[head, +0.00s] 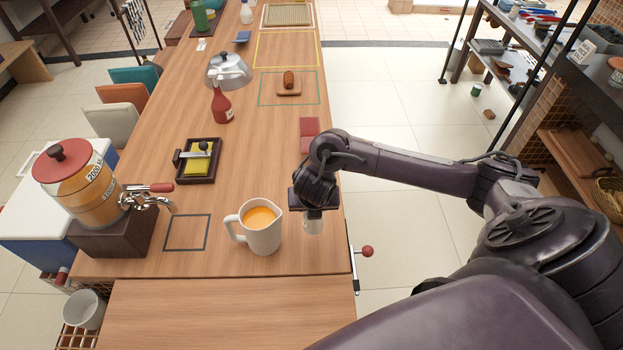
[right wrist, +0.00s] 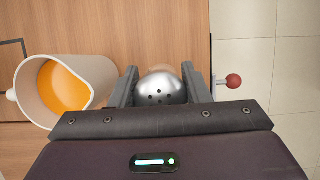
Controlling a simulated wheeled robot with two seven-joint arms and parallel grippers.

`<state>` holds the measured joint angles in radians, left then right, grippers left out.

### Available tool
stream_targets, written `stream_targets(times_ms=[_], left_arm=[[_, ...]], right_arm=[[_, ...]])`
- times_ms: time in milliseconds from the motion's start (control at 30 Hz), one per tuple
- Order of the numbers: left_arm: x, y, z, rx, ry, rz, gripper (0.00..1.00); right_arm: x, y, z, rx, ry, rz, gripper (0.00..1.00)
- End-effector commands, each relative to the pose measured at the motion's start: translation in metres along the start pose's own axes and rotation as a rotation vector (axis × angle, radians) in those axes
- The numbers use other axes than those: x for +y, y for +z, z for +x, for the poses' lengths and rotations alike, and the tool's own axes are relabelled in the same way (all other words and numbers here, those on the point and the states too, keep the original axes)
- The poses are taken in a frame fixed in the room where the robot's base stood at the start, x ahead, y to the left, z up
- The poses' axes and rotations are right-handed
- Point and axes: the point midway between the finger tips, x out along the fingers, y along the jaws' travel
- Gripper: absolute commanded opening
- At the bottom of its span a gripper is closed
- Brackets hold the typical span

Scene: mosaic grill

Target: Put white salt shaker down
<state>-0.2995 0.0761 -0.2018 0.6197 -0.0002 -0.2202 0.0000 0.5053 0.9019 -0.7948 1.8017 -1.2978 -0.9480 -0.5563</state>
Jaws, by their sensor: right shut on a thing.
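The white salt shaker (head: 312,222) is below my right gripper (head: 313,208) in the head view, near the right edge of the wooden counter. In the right wrist view its silver holed cap (right wrist: 161,87) sits between the two fingers of my right gripper (right wrist: 162,88), which is shut on it. The shaker looks upright. Whether its base touches the counter cannot be told. My left gripper is not in view.
A white pitcher (head: 262,238) of orange liquid stands just left of the shaker. A lever with a red knob (head: 367,252) sticks out from the counter's right edge. A red folded cloth (head: 309,134) lies farther back. Bare counter (head: 225,292) lies in front.

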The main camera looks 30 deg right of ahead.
Motion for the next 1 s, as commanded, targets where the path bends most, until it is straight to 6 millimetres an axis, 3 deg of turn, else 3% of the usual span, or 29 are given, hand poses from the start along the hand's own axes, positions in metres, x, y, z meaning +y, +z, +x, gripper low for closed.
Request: stream_targets(times_ms=[100,600,967,1000], left_arm=[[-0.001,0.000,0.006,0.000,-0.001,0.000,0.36],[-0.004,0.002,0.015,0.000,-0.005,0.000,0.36],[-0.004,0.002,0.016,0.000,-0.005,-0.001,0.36],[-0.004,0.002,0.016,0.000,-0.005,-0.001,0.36]], right_arm=[[-0.001,-0.010,0.025,0.000,-0.002,0.002,0.17],[0.000,-0.031,0.077,-0.001,0.000,0.003,0.17],[0.000,-0.033,0.081,-0.002,0.001,0.001,0.17],[0.000,-0.033,0.081,-0.002,0.001,0.001,0.45]])
